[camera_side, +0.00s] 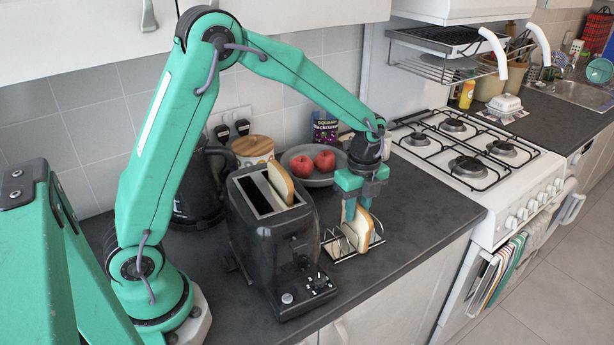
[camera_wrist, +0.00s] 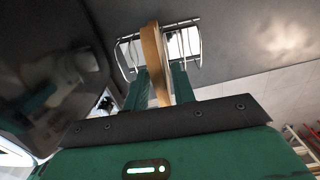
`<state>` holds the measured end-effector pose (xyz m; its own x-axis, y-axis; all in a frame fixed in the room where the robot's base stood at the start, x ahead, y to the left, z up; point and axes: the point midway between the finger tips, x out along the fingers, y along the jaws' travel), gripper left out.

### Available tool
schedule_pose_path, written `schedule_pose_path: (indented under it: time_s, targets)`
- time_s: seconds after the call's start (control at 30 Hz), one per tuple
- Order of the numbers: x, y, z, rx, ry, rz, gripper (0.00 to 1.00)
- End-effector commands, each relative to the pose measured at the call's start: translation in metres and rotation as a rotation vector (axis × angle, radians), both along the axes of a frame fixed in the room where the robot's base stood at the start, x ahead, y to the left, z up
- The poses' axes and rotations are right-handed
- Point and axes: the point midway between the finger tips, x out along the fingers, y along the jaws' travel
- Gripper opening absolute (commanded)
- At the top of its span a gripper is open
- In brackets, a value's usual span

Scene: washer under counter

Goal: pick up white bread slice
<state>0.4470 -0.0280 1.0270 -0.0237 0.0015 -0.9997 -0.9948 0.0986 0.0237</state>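A white bread slice (camera_side: 359,231) with a brown crust stands upright in a wire toast rack (camera_side: 338,246) on the dark counter, right of the toaster. My gripper (camera_side: 356,213) points down over it, with its green fingers around the upper part of the slice. In the wrist view the slice (camera_wrist: 155,58) shows edge-on between the two fingertips, and the rack (camera_wrist: 190,42) lies behind it. The slice nearly fills the gap. I cannot tell whether both fingers press on it.
A black toaster (camera_side: 266,235) holding another bread slice (camera_side: 280,182) stands close to the left. A grey bowl (camera_side: 316,177) with red apples is behind, and a gas hob (camera_side: 470,150) is to the right. The counter right of the rack is clear up to its front edge.

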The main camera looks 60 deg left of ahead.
Motion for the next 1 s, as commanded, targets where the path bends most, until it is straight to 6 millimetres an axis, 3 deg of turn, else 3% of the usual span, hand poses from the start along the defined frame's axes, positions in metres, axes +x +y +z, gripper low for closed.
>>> schedule_pose_path:
  time_s: [0.03, 0.1, 0.13, 0.57, 0.77, 1.0]
  targets:
    - [0.000, 0.000, 0.000, 0.000, 0.000, 0.000, 0.16]
    - [0.000, 0.000, 0.000, 0.000, 0.000, 0.000, 0.02]
    - [0.000, 0.000, 0.000, 0.000, 0.000, 0.000, 0.00]
    - [0.000, 0.000, 0.003, 0.000, -0.001, 0.000, 0.00]
    - [0.001, 0.000, 0.019, 0.000, -0.004, 0.000, 0.00]
    - [0.001, 0.000, 0.054, 0.000, -0.005, 0.000, 0.00]
